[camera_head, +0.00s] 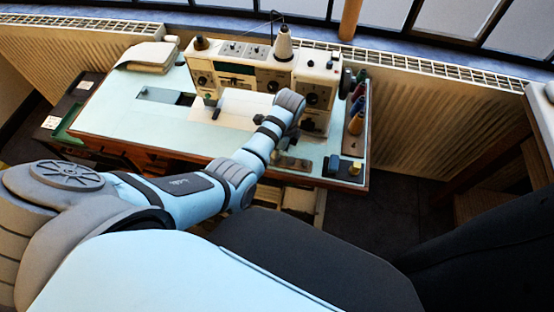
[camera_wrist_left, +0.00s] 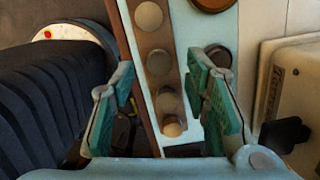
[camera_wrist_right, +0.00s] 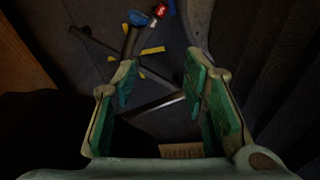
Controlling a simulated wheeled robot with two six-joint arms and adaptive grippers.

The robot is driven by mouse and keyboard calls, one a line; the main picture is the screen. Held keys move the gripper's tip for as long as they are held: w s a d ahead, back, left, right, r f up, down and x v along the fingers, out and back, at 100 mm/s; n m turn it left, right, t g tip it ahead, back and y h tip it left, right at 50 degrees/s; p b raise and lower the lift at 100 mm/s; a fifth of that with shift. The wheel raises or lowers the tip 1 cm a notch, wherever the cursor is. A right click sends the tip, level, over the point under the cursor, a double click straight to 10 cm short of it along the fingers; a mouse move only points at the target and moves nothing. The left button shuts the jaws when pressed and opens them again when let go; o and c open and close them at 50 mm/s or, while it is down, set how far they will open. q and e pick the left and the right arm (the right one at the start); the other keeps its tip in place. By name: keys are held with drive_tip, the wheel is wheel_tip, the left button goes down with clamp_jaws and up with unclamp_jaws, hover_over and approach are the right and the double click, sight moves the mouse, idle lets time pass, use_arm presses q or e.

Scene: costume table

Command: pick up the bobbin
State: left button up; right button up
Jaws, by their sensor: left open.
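My left gripper (camera_head: 284,146) is open above the front edge of the sewing table, partly hidden by my arm. In the left wrist view its fingers (camera_wrist_left: 165,72) are apart with nothing between the pads. Below them a brown wooden strip (camera_wrist_left: 146,22) holds several round metallic bobbin-like discs (camera_wrist_left: 159,62). Another grey disc (camera_wrist_left: 219,56) lies on the pale tabletop beside the strip, partly behind the right-hand finger. I cannot tell which one is the bobbin meant. My right gripper (camera_wrist_right: 160,70) is open and empty above dark floor, away from the table.
The sewing machine (camera_head: 232,73) stands along the back of the table (camera_head: 115,112). Thread spools (camera_head: 356,123) line its right end, with a small yellow block (camera_head: 356,169) in the front right corner. The tabletop's left part is mostly clear.

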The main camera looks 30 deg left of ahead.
use_arm(q)
wheel_tip(320, 180, down, 2)
drive_tip(key=shift+a, duration=0.15)
drive_tip(key=shift+r, duration=0.1)
drive_tip(key=shift+c, duration=0.6)
drive_tip(key=c, duration=0.7)
use_arm(e)
drive_tip(key=shift+f, duration=0.35)
use_arm(q)
drive_tip(key=shift+c, duration=0.2)
drive_tip(key=shift+r, duration=0.1)
use_arm(e)
drive_tip(key=shift+r, duration=0.1)
